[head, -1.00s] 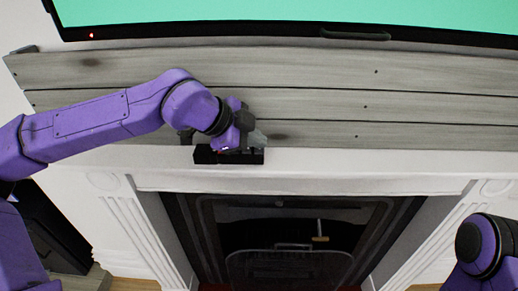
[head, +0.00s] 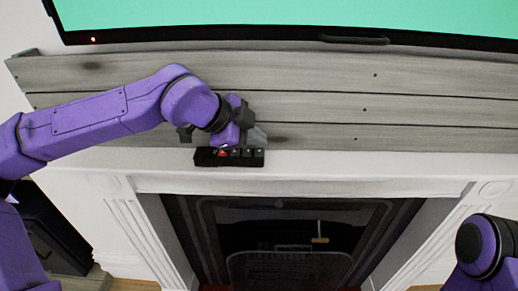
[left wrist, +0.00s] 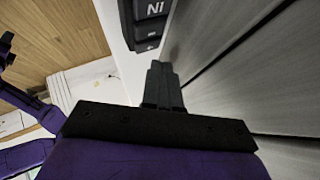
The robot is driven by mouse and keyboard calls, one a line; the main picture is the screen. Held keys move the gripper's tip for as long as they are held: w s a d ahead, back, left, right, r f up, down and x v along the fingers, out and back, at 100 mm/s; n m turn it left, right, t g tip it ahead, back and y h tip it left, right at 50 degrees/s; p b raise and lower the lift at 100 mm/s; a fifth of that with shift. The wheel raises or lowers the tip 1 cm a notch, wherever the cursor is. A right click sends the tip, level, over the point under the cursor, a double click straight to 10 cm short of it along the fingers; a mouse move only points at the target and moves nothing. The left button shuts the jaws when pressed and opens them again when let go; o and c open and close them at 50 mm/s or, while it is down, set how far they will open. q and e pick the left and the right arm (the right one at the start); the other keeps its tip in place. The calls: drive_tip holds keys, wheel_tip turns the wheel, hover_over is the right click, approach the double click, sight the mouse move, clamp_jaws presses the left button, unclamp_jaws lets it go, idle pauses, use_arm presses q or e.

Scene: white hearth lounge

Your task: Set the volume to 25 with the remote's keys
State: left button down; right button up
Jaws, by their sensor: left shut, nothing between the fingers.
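The black remote (head: 229,161) lies on the white mantel shelf, with a row of dark keys and one red key on it. In the left wrist view part of the remote (left wrist: 140,40) shows at the top, with light markings on its keys. My left gripper (head: 257,137) is just behind and above the remote's right part in the head view. In the left wrist view its fingers (left wrist: 160,82) are shut, empty and just below the remote's end in the picture; I cannot tell the exact gap. The TV screen (head: 300,12) shows plain teal, with no number visible. My right gripper is out of view.
A grey plank wall (head: 330,105) stands close behind the mantel (head: 350,165). The fireplace opening (head: 290,225) is below. The mantel right of the remote is clear. The TV's lower edge, with a red light (head: 93,40), is above.

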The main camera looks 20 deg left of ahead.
sight(256, 153)
use_arm(q)
drive_tip(key=shift+r+p, duration=1.6)
drive_tip(key=shift+r, duration=0.95)
drive_tip(key=shift+f, duration=0.1)
idle(0.4)
